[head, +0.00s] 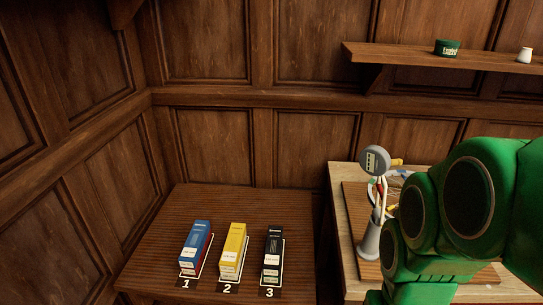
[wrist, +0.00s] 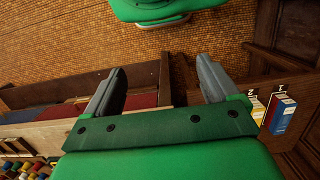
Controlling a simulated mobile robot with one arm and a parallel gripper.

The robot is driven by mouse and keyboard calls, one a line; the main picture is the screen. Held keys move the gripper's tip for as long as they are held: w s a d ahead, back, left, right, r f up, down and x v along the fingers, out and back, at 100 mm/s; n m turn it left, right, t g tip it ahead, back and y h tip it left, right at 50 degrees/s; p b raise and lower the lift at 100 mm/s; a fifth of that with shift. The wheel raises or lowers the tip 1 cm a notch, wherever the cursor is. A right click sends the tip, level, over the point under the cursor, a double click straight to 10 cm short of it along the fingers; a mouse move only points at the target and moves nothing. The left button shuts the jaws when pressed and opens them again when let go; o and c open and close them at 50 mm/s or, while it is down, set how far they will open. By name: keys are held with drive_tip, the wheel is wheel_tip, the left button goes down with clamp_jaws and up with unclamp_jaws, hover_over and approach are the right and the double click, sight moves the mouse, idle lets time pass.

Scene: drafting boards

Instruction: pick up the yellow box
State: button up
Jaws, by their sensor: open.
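The yellow box (head: 233,249) stands on the brown wooden table (head: 170,243), in the middle of a row of three, at the label 2. A blue box (head: 196,245) is to its left at label 1, and a black box (head: 272,252) is to its right at label 3. In the wrist view the blue box (wrist: 281,114) shows at the right edge, with a partly cut-off yellow box (wrist: 256,108) beside it. My gripper (wrist: 162,85) is open and empty, its two grey fingers wide apart. The boxes lie to the right of its fingers, not between them.
A lighter table (head: 342,225) with a grey stand (head: 370,240) holding tools is to the right, close to my green arm. A shelf (head: 420,57) above holds a green tin (head: 447,47) and a white jar (head: 525,55). Panelled walls close off the back and left.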

drive_tip(key=w+a, duration=0.4)
drive_tip(key=w, duration=1.1)
drive_tip(key=t, duration=0.2)
hover_over(233, 243)
drive_tip(key=f, duration=2.2)
drive_tip(key=shift+s+d, duration=0.2)
drive_tip(key=shift+s, duration=0.15)
drive_tip(key=shift+a+f, duration=0.15)
drive_tip(key=shift+f, duration=0.3)
drive_tip(key=shift+w+f, duration=0.2)
drive_tip(key=shift+f, duration=1.6)
drive_tip(key=shift+w+f, duration=0.2)
drive_tip(key=shift+f, duration=1.6)
drive_tip(key=c, duration=1.2)
drive_tip(key=shift+r, duration=0.1)
